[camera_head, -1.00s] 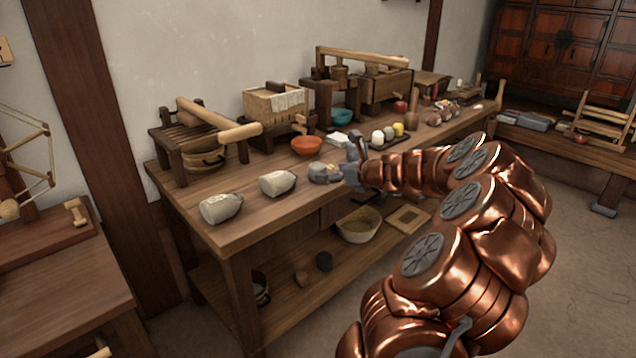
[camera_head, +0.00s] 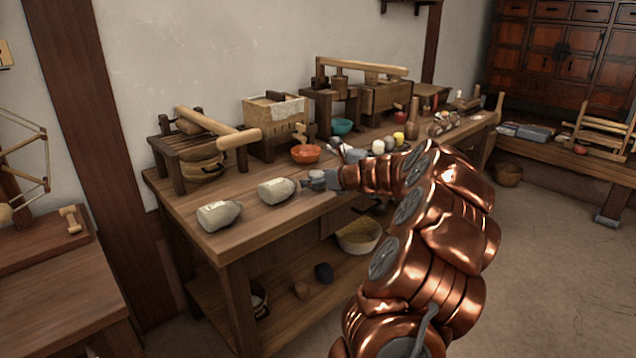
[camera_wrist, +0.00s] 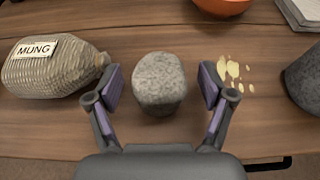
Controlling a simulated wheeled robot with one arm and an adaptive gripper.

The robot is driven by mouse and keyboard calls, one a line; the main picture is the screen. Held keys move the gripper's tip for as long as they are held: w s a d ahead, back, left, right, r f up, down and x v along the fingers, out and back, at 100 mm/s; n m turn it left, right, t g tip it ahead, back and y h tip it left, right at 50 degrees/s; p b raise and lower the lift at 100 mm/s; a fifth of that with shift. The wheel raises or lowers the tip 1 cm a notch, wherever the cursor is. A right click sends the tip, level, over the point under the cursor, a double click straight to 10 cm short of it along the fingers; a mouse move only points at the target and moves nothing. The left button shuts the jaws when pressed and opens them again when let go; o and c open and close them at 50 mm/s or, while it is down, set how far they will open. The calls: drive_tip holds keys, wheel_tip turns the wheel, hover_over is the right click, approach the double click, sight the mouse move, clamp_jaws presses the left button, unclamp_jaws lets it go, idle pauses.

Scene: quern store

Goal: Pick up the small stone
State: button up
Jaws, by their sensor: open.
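The small stone (camera_wrist: 159,82) is a rounded, speckled grey lump on the wooden table, in the middle of the wrist view. My gripper (camera_wrist: 161,84) is open, with one finger left of the stone and one right of it. Gaps show between the stone and both fingers. In the head view my gripper (camera_head: 323,179) is low over the front part of the table, right of the two sacks. There the stone is hard to tell apart from my grey gripper.
A sack labelled MUNG (camera_wrist: 48,68) lies close beside my left finger. Pale yellow bits (camera_wrist: 234,69) lie by the right finger. A larger dark grey stone (camera_wrist: 303,78) is farther right. An orange bowl (camera_head: 306,154) and a white pad (camera_wrist: 301,12) are behind.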

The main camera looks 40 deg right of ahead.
drive_tip(key=shift+c, duration=0.4)
drive_tip(key=c, duration=1.4)
